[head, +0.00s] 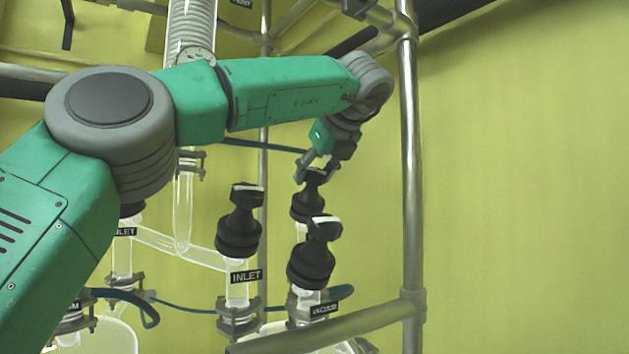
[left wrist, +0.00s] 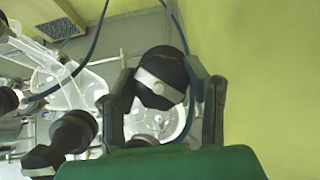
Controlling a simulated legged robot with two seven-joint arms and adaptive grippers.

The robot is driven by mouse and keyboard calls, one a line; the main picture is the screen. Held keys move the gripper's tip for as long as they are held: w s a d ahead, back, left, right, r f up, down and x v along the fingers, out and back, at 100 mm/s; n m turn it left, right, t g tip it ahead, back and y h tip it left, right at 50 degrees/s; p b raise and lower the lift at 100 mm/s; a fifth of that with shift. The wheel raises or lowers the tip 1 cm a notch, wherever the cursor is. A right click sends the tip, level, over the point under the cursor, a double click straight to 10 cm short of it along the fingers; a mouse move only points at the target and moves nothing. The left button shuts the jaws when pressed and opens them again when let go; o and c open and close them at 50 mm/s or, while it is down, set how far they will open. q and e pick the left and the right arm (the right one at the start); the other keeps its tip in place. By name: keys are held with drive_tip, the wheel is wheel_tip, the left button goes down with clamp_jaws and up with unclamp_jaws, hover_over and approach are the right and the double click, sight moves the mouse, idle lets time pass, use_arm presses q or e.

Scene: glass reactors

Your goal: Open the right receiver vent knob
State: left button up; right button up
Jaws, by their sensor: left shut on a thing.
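My left gripper (head: 316,168) reaches down from above, shut on the top of the rear right black knob (head: 306,204). In the left wrist view, this knob (left wrist: 160,78), with a white band across it, sits between the two fingers of my left gripper (left wrist: 163,105). No label of this knob is readable, so I cannot tell from the lettering that it is the vent. Its lower part is partly hidden behind the front right black knob (head: 312,258). My right gripper is not in view.
A black knob (head: 240,225) with an INLET label (head: 246,276) stands to the left. A vertical metal post (head: 411,160) rises on the right, and a metal rail (head: 340,328) crosses in front. A glass tube (head: 183,210) hangs behind. The yellow wall side at right is clear.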

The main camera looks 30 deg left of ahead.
use_arm(q)
drive_tip(key=shift+r+n+g, duration=0.1)
drive_tip(key=shift+n+g, duration=0.6)
drive_tip(key=shift+n, duration=1.2)
drive_tip(key=o, duration=1.2)
drive_tip(key=shift+c, duration=0.2)
drive_tip(key=shift+w+d, duration=0.1)
